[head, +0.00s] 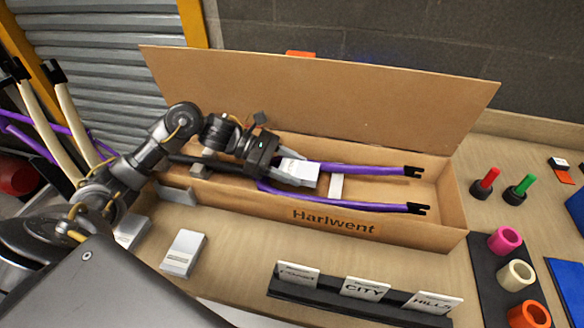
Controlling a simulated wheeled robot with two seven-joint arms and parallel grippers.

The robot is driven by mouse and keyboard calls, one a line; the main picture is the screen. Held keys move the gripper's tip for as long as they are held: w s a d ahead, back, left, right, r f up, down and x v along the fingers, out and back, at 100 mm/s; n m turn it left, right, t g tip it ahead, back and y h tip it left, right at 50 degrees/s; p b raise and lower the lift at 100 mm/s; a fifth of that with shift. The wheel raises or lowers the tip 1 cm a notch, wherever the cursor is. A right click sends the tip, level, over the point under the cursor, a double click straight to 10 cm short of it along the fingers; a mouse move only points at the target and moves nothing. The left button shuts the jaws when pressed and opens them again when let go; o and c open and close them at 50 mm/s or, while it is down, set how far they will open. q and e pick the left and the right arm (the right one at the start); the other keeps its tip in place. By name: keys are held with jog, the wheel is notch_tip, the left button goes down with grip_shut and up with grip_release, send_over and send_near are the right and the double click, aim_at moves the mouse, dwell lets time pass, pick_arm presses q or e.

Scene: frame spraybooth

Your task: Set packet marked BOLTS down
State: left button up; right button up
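My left gripper (279,165) reaches over the long cardboard box (400,222) marked "Harlwent". It is shut on a small white-grey packet (300,173), whose print is too small to read, so I cannot tell whether it says BOLTS. The packet is inside the box outline, over the purple fork (350,170); I cannot tell whether it touches anything below. The box lid stands open at the back. My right gripper is not in view.
A white packet (184,253) lies on the bench in front of the box. A black rack (345,303) holds cards, including CITY and HILLS. Red (485,181) and green (521,187) handled tools and coloured rings (515,274) stand at right.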

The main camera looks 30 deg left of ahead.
pick_arm(q)
jog(key=o, duration=0.5)
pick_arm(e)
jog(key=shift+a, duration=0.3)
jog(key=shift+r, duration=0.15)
